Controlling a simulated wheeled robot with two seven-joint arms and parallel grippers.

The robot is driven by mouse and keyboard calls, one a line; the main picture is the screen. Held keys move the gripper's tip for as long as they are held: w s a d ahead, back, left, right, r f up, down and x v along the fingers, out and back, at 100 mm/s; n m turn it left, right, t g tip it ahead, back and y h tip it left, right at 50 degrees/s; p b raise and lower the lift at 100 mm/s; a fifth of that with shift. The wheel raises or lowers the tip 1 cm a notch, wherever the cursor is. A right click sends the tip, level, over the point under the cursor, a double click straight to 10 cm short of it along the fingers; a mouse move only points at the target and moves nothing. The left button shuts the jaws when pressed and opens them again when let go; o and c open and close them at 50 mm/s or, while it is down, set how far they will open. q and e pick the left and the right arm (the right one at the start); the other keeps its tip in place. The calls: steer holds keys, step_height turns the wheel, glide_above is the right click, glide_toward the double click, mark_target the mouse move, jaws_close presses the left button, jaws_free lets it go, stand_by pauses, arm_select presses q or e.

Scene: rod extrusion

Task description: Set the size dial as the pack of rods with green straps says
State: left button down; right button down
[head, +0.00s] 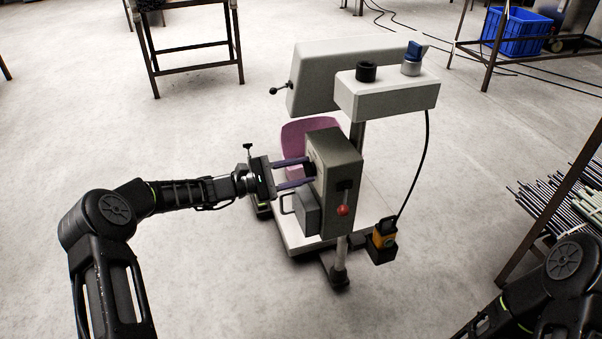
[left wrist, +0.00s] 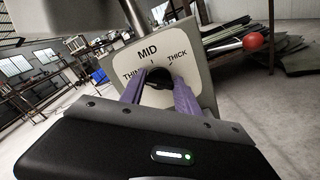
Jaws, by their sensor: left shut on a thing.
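A grey machine box (head: 335,170) stands on the machine's white base. In the left wrist view its white dial plate (left wrist: 178,60) reads THIN, MID and THICK from left to right. The dark size dial (left wrist: 157,96) sits below the marks. My left gripper (head: 298,172) is shut on the dial, with its purple fingers on either side of it, as the left wrist view (left wrist: 159,92) shows. I cannot tell which mark the dial points at. Several loose-looking rods (head: 560,200) lie on a rack at the right; I see no green straps. My right gripper is out of view.
A red ball knob (head: 343,210) sticks out of the box. A pale upper housing (head: 388,95) overhangs it, with a blue-topped knob (head: 413,50). A black cable drops to a yellow-and-black unit (head: 383,236). The floor around the base is mostly clear.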

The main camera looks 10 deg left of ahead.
arm_select(q)
steer(key=shift+s+f+m+b, duration=0.1)
steer(key=shift+f+m+b, duration=0.05)
steer(key=shift+m+b, duration=2.55)
steer(key=shift+f+m+b, duration=0.1)
steer(key=shift+m+b, duration=2.45)
steer(key=shift+m, duration=0.15)
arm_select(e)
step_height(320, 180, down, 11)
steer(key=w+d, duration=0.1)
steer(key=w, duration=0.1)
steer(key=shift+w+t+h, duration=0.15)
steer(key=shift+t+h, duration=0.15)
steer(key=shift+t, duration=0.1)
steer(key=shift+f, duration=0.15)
arm_select(q)
steer(key=c, duration=0.9)
jaws_free()
steer(key=shift+r, duration=0.1)
